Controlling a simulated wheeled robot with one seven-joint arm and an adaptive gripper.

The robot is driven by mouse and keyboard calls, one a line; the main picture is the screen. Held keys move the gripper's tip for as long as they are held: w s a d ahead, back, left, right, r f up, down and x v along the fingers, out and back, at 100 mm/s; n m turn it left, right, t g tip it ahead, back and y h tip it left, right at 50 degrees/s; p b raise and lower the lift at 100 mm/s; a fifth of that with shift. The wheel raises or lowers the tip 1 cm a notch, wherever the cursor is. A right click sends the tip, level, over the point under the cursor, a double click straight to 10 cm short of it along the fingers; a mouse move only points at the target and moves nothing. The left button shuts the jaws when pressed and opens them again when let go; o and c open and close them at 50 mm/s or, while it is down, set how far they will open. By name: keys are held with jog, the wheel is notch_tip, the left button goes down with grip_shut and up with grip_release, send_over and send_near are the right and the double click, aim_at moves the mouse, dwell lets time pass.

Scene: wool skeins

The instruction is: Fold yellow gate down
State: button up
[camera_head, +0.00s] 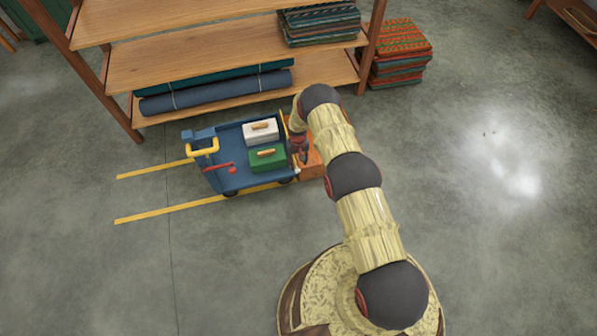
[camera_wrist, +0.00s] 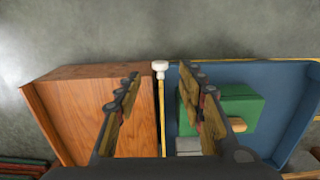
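The yellow gate (camera_wrist: 162,115) shows in the wrist view as a thin upright edge at the end of the blue cart (camera_wrist: 285,85), with a white knob (camera_wrist: 160,67) at its far end. In the head view, part of the gate (camera_head: 283,127) shows at the cart's right end; the rest is hidden behind my gripper and arm. My gripper (camera_head: 300,155) is above that end. In the wrist view, my gripper (camera_wrist: 158,82) is open, with one finger on each side of the gate's line. I cannot tell whether either finger touches it.
The cart holds a green box (camera_head: 267,159) and a white box (camera_head: 261,131). A wooden box (camera_wrist: 95,105) stands close beside the gate, outside the cart. A wooden shelf (camera_head: 185,67) stands behind. Yellow floor lines (camera_head: 150,212) run left; floor at right is clear.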

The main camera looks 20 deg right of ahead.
aim_at(298, 170)
jog(key=shift+w+f, duration=0.2)
jog(key=shift+f, duration=0.5)
notch_tip(298, 170, down, 7)
jog(key=b, duration=0.3)
jog(key=shift+r, duration=0.1)
jog(key=shift+c, duration=0.9)
jog(key=c, duration=0.8)
grip_shut()
